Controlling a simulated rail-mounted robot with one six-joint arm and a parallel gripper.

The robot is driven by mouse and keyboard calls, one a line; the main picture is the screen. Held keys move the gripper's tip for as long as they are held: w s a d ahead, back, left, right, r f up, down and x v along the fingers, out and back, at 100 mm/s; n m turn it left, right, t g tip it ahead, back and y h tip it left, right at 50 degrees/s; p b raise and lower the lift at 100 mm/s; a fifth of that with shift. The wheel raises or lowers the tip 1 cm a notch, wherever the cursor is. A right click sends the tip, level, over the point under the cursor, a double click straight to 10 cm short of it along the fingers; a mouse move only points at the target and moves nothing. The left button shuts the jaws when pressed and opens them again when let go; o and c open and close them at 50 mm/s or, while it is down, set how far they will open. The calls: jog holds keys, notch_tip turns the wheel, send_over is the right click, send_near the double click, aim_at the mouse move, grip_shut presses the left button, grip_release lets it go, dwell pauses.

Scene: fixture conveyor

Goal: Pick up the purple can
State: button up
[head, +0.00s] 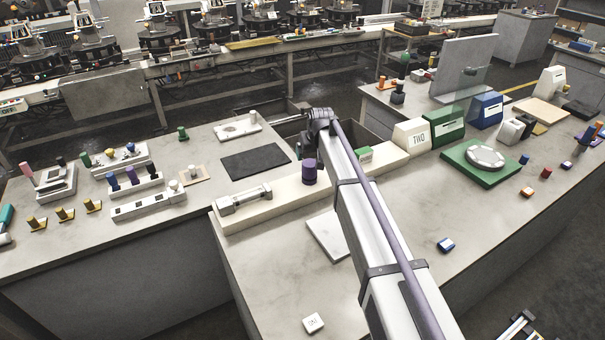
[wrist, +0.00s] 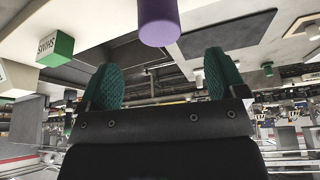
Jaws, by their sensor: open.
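The purple can (head: 309,171) stands upright on the long pale raised strip (head: 240,218) in the head view, just left of my arm. In the wrist view, which looks upside down, the purple can (wrist: 159,22) shows at the top middle, partly cut off by the frame edge. My gripper (wrist: 160,70) has its two green textured fingers spread wide with nothing between them. The can lies beyond the fingertips, roughly centred between them and apart from both. In the head view the fingers cannot be made out at the dark end of my arm.
A green-and-white box (head: 364,154) sits on the strip right of my arm, with a white box (head: 411,137) beyond. A grey clamp-like fixture (head: 244,199) lies left of the can. A black mat (head: 255,162) lies behind.

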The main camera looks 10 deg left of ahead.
aim_at(310, 164)
jog(key=b+x, duration=0.2)
jog(key=x, duration=0.1)
jog(key=b+x, duration=0.1)
jog(key=shift+w+d+f, duration=0.1)
jog(key=shift+d+f, duration=0.1)
jog(key=shift+f, duration=0.25)
jog(key=shift+w+f+b, duration=0.2)
jog(key=shift+f+b, duration=0.1)
jog(key=shift+b, duration=0.2)
jog(key=shift+a+r, duration=0.15)
jog(key=b+x, duration=0.4)
jog(key=x, duration=0.1)
jog(key=shift+s+f+b, duration=0.1)
jog(key=shift+f+b, duration=0.1)
jog(key=shift+b, duration=0.15)
jog(key=shift+s+r, duration=0.1)
jog(key=shift+r, duration=0.1)
jog(key=c, duration=1.2)
jog(key=shift+o, duration=0.2)
